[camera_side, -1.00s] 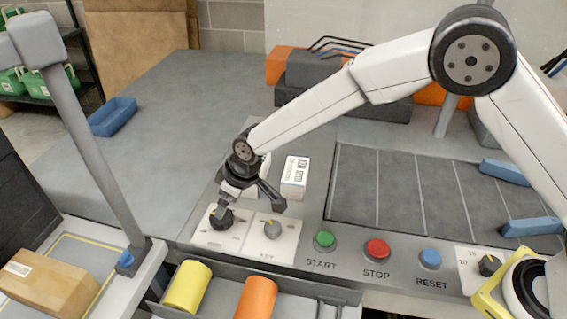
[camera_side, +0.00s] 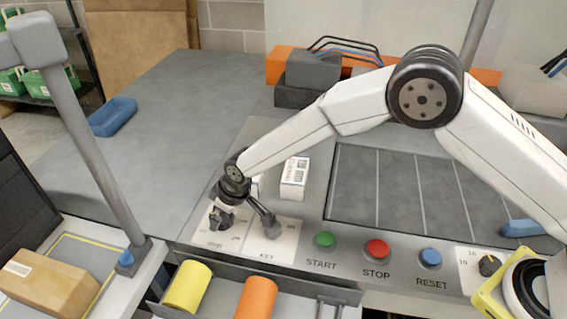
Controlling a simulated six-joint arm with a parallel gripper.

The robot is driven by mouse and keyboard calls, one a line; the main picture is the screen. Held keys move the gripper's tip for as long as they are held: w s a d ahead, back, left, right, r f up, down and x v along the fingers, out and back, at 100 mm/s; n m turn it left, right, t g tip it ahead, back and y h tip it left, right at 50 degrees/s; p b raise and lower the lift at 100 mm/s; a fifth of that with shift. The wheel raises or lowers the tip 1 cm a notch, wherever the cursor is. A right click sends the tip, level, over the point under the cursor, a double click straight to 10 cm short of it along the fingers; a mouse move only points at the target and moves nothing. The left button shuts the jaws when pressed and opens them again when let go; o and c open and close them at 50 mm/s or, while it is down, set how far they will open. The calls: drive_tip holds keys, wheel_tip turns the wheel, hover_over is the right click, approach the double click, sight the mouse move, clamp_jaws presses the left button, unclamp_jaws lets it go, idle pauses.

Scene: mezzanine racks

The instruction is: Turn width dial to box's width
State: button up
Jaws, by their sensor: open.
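Two dials sit on white plates at the panel's front left. The left dial (camera_side: 219,222) is dark and stands on its plate (camera_side: 211,239), whose lettering is too small to read. The right plate (camera_side: 272,245) is marked KEY or similar, and its grey knob is mostly hidden behind a finger. My gripper (camera_side: 244,226) is open, pointing down, with one finger at the left dial and the other over the right plate. I cannot tell whether it touches either.
Green START (camera_side: 325,240), red STOP (camera_side: 377,250) and blue RESET (camera_side: 430,258) buttons line the panel. Another dial (camera_side: 489,265) is at the right. A small white printed box (camera_side: 294,178) stands behind my gripper. A yellow cylinder (camera_side: 188,287) and an orange cylinder (camera_side: 256,298) lie in the front tray.

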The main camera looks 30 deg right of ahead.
drive_tip(key=shift+w+a+f, duration=0.2)
drive_tip(key=shift+w+f, duration=0.05)
drive_tip(key=shift+f, duration=0.4)
drive_tip(key=c, duration=1)
drive_tip(key=shift+n, duration=0.7)
drive_tip(key=shift+w+d+n+g+y, duration=0.1)
drive_tip(key=shift+n+g+y, duration=0.3)
drive_tip(key=shift+n, duration=0.75)
drive_tip(key=shift+n+g+y, duration=0.2)
drive_tip(key=shift+n+g, duration=0.3)
drive_tip(key=shift+n, duration=0.65)
drive_tip(key=o, duration=1)
